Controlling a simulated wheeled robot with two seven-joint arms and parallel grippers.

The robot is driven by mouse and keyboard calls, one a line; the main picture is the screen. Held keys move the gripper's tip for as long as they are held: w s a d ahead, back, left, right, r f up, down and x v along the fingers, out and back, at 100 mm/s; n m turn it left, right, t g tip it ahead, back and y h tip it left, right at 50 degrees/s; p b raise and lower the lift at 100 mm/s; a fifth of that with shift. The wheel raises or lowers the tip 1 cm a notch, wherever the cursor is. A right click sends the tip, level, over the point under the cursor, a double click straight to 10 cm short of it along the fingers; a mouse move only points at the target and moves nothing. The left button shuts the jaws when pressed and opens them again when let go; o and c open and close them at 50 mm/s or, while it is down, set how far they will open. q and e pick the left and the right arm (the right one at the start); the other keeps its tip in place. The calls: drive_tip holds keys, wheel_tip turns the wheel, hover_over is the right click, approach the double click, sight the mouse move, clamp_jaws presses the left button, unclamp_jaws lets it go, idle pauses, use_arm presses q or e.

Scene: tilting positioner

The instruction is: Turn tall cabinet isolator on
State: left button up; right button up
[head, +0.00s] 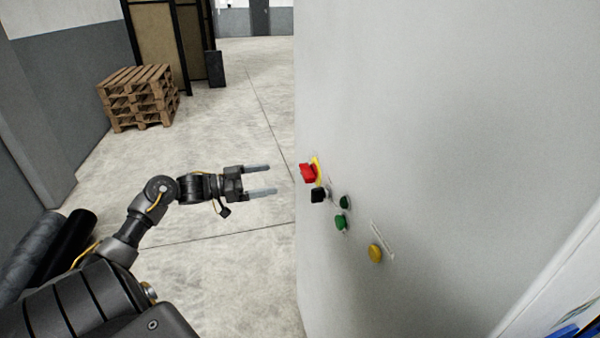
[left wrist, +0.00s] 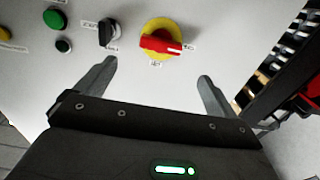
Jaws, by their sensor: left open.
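The tall cabinet (head: 430,120) has a light grey face with a red isolator handle (head: 308,173) on a yellow plate. In the left wrist view the red isolator handle (left wrist: 160,43) lies roughly level across its round yellow plate, with small labels around it that I cannot read. My left gripper (head: 262,179) is open and empty, to the left of the isolator and apart from it. In the left wrist view its two fingers (left wrist: 155,85) point toward the panel, with the isolator ahead between them. My right gripper is not in view.
A black selector knob (head: 318,195), green buttons (head: 341,222) and a yellow button (head: 375,253) sit near the isolator on the same face. A stack of wooden pallets (head: 140,95) stands at the far left. The floor between is clear.

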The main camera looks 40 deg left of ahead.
sight(302, 173)
use_arm(q)
drive_tip(key=p+x, duration=0.4)
drive_tip(key=x, duration=0.5)
drive_tip(key=shift+w+d, duration=0.1)
drive_tip(key=shift+w, duration=0.25)
drive_tip(key=shift+w+d+f, duration=0.15)
drive_tip(key=shift+w+d, duration=0.2)
drive_tip(key=shift+w, duration=0.15)
